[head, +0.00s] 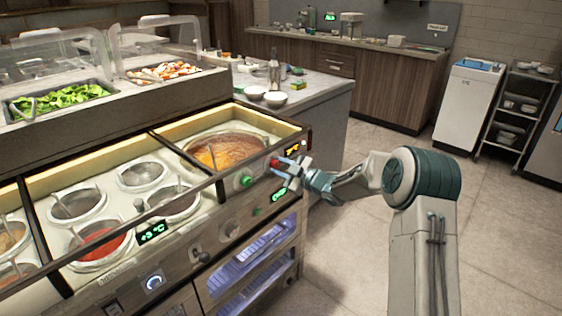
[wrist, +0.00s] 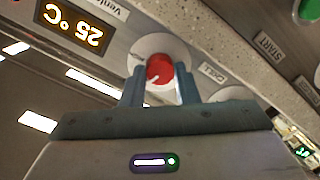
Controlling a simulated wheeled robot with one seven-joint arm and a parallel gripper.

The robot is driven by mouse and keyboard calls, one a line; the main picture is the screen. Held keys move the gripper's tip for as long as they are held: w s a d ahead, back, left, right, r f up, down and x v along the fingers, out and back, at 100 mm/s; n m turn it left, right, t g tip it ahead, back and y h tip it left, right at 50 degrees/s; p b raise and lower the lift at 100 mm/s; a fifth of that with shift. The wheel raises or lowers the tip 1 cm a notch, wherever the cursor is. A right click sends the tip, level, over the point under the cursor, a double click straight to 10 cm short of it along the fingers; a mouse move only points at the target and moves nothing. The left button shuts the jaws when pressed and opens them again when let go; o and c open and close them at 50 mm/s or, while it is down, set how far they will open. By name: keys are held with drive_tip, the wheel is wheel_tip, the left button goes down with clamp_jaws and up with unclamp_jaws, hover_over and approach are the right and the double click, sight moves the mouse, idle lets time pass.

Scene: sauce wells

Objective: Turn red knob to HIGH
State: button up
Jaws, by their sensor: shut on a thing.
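The red knob (wrist: 160,69) sits on a pale round base on the panel, between the two blue-grey fingers of my gripper (wrist: 160,88) in the wrist view. The fingers are shut on its sides. A white pointer mark on the knob points to the lower left in that picture. In the head view the red knob (head: 274,162) shows small at the right end of the counter front, with my gripper (head: 284,168) reaching it from the right. No HIGH marking is readable; a small label right of the knob is upside down and unclear.
An amber display (wrist: 75,27) reads 25 °C, upside down. A START label (wrist: 268,46) lies right of the knob. A green knob (head: 246,181) sits left of my gripper in the head view. Food wells (head: 105,243) line the counter. The floor (head: 340,255) right of it is open.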

drive_tip(key=m+p, duration=0.4)
drive_tip(key=m, duration=0.2)
drive_tip(key=shift+d, duration=0.1)
drive_tip(key=m+p, duration=0.2)
drive_tip(key=m, duration=0.3)
drive_tip(key=shift+f+m+y+p, duration=0.15)
drive_tip(key=shift+m+y+p, duration=0.15)
drive_tip(key=shift+m+p, duration=0.1)
idle(0.3)
drive_tip(key=o, duration=1)
drive_tip(key=shift+w, duration=0.1)
drive_tip(key=shift+d, duration=0.1)
drive_tip(key=v, duration=1.3)
drive_tip(key=shift+d+b, duration=0.35)
